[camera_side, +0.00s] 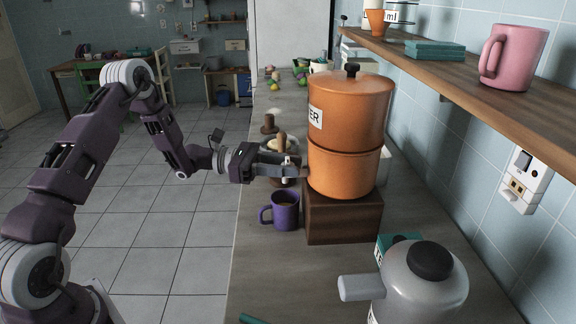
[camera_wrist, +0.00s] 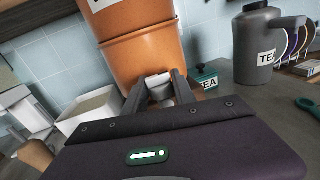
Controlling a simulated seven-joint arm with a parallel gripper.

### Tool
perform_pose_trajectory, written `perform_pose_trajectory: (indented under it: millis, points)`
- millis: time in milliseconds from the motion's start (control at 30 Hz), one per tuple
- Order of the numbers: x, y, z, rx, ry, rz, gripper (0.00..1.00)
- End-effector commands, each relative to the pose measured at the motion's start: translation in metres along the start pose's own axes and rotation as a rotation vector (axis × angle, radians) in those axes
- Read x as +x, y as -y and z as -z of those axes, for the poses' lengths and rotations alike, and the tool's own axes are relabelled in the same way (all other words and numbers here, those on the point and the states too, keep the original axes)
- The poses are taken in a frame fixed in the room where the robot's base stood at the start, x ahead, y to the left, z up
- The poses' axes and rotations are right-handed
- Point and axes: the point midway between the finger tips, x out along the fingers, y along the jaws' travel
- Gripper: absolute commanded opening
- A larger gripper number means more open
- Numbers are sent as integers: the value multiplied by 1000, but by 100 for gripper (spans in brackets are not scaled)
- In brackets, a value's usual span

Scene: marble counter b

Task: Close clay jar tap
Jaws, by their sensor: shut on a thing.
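The orange clay jar (camera_side: 348,105) with a dark-knobbed lid stands on a dark wooden block (camera_side: 343,218) on the counter. It also shows in the wrist view (camera_wrist: 146,45). The jar's small whitish tap (camera_wrist: 158,81) sticks out low on the jar's front, between my fingers. My gripper (camera_side: 293,170) reaches in level from the left, and its fingertips in the wrist view (camera_wrist: 160,92) are shut on the tap. The fingers hide much of the tap, so I cannot tell how its handle is turned.
A purple mug (camera_side: 284,211) stands on the counter just below my gripper. A grey jug (camera_side: 420,285) and a teal tea box (camera_wrist: 206,77) stand nearer the side camera. A wooden shelf (camera_side: 465,75) with a pink mug (camera_side: 508,60) overhangs the right. A white bin (camera_wrist: 90,110) shows in the wrist view.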

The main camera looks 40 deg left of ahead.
Motion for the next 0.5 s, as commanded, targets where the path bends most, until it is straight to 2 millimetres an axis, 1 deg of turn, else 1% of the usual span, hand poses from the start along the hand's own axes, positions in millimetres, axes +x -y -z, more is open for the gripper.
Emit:
perform_pose_trajectory:
  millis: [67,100,200,500]
  points:
    - [1,1,-1,2,1,4,0]
    - [1,1,-1,2,1,4,35]
    - [1,1,0,2,1,3,52]
    - [-2,0,0,1,0,0,52]
